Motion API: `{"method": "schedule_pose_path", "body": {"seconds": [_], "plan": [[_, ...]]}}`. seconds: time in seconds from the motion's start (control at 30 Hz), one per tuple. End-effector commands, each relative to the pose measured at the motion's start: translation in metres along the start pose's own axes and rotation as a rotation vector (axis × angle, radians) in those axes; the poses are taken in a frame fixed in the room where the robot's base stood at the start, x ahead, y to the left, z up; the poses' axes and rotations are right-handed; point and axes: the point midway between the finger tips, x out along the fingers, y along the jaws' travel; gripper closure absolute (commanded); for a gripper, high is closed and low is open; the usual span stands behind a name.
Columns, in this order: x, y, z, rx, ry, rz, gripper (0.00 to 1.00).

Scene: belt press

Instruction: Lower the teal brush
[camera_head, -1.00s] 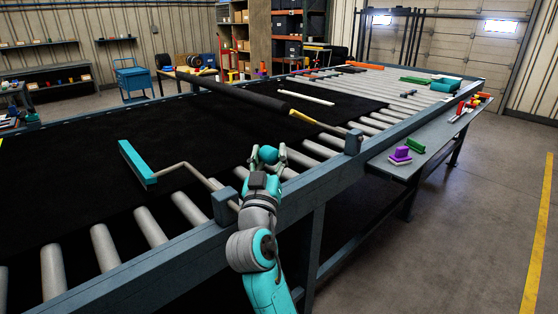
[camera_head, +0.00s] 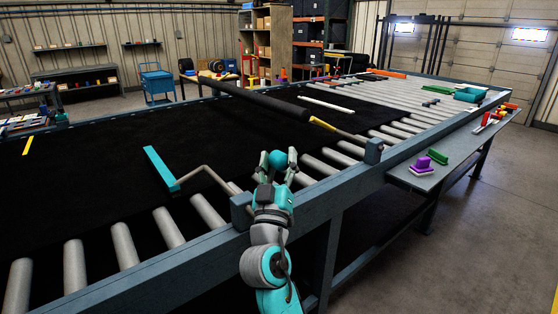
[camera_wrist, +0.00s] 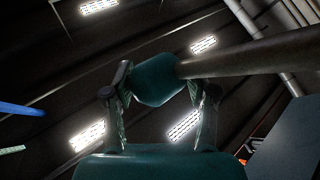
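The teal brush (camera_head: 161,168) is a long narrow bar over the near side of the black belt, left of my gripper. A bent metal rod (camera_head: 205,168) runs from it to a blue-grey block (camera_head: 241,212) on the near rail. I cannot tell whether the brush touches the belt. My gripper (camera_head: 277,160) is above the near rail, right of that block. Its fingers are on both sides of a teal knob (camera_wrist: 157,80) and appear to touch it. In the wrist view a dark rod (camera_wrist: 255,55) runs right from the knob. Where this rod ends is hidden.
The black belt (camera_head: 90,170) covers much of the roller table. A dark roller (camera_head: 250,97) with a yellow end lies across it. Bare rollers (camera_head: 122,245) line the near edge. A side shelf (camera_head: 402,177) at right holds purple and green pieces.

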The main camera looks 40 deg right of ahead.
Motion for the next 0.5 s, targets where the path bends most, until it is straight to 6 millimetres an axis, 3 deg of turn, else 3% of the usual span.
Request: {"method": "schedule_pose_path", "body": {"seconds": [0.37, 0.5], "plan": [[-0.0004, 0.0000, 0.0000, 0.003, -0.001, 0.000, 0.22], [-0.0090, -0.0008, 0.0007, 0.004, -0.002, -0.002, 0.22]]}}
